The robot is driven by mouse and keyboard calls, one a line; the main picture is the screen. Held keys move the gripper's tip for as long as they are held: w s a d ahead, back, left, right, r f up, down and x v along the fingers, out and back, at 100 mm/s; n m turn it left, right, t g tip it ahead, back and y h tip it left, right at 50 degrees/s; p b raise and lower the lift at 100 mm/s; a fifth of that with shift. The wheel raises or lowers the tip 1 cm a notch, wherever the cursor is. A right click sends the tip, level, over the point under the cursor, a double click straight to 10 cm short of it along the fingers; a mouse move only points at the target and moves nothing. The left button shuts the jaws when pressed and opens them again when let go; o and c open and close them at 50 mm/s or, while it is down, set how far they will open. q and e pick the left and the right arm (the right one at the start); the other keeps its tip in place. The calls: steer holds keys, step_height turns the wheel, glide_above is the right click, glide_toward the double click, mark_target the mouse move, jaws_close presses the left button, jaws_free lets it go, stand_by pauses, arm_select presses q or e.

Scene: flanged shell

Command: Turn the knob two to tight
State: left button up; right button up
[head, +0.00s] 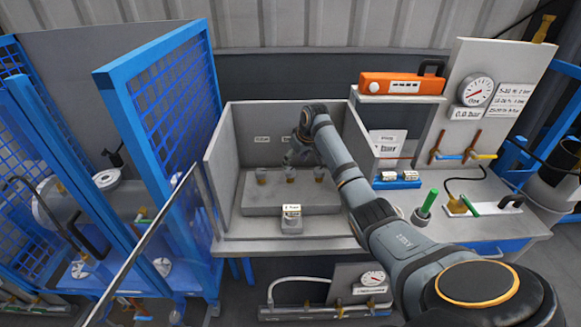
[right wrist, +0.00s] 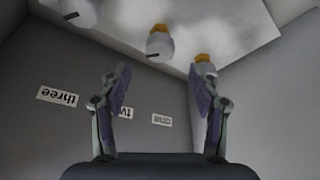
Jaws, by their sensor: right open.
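The label for two (right wrist: 126,112) is partly covered by a finger there. My right gripper (head: 294,156) reaches into the booth above the middle of the row. In the right wrist view it is open and empty (right wrist: 162,75), with knob two beyond the fingertips and apart from them. My left gripper is out of view.
Knob one (right wrist: 205,66) and knob three (right wrist: 78,12) flank it closely. The booth's walls (head: 228,160) enclose the back and sides. A small labelled box (head: 291,222) stands in front of the block. A blue mesh gate (head: 172,100) stands left.

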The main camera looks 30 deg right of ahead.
mark_target(290, 170)
steer(key=x, duration=0.4)
steer(key=shift+w+f, duration=0.1)
steer(key=shift+w, duration=0.2)
steer(key=shift+x, duration=1)
steer(key=shift+f, duration=0.15)
steer(key=shift+c, duration=1.2)
steer(key=c, duration=0.9)
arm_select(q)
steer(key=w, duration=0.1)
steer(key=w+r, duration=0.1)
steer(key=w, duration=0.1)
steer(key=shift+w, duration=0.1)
arm_select(e)
steer(key=shift+c, duration=0.2)
